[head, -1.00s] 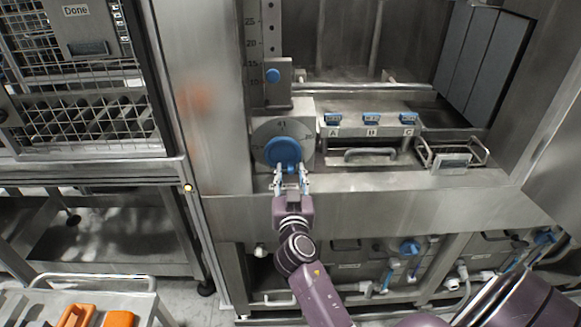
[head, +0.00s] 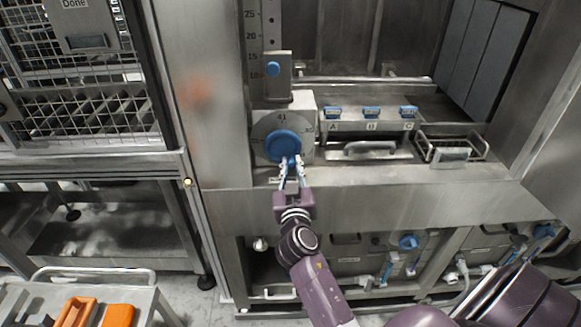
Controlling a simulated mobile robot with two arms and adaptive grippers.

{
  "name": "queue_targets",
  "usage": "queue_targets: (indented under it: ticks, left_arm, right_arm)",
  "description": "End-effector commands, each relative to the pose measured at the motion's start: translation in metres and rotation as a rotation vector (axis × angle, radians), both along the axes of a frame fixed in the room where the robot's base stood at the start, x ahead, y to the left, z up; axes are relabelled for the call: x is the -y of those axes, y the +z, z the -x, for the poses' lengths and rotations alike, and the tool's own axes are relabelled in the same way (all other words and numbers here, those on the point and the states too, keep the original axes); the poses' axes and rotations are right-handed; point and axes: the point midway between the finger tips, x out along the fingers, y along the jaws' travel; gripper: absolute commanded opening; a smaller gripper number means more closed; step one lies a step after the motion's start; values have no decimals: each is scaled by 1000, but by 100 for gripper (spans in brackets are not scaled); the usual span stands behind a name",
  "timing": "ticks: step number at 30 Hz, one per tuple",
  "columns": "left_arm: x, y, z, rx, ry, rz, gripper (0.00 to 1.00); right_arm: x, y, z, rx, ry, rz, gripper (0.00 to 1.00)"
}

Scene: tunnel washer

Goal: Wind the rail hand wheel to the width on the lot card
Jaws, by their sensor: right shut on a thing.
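The blue hand wheel (head: 284,146) sits in front of a grey round dial (head: 262,128) on a pale box; "41" reads at the dial's top. My right gripper (head: 290,166) is shut on the wheel's lower rim, a little right of its middle. I cannot pick out a lot card with readable text. My left gripper is not in view.
Right of the dial are blue-topped parts labelled A, B and C (head: 371,127), a bar handle (head: 370,149) and a wire holder (head: 450,148). A mesh cage (head: 75,95) stands left. A trolley with orange items (head: 118,317) is at lower left.

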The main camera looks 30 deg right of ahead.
Motion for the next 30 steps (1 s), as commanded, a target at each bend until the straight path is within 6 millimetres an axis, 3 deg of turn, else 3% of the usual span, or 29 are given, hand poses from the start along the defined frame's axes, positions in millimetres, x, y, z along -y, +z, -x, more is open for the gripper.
queue_targets:
  ticks: [13, 14, 18, 30]
  left_arm:
    - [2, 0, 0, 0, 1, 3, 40]
    - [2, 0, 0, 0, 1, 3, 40]
    - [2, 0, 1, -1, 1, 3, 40]
    - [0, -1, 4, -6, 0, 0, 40]
  right_arm:
    - [3, 4, 1, -27, -3, 54, 0]
    - [3, 4, 1, -27, -3, 54, 17]
    - [3, 4, 1, -28, -2, 53, 32]
    - [3, 10, 1, -26, -2, 53, 33]
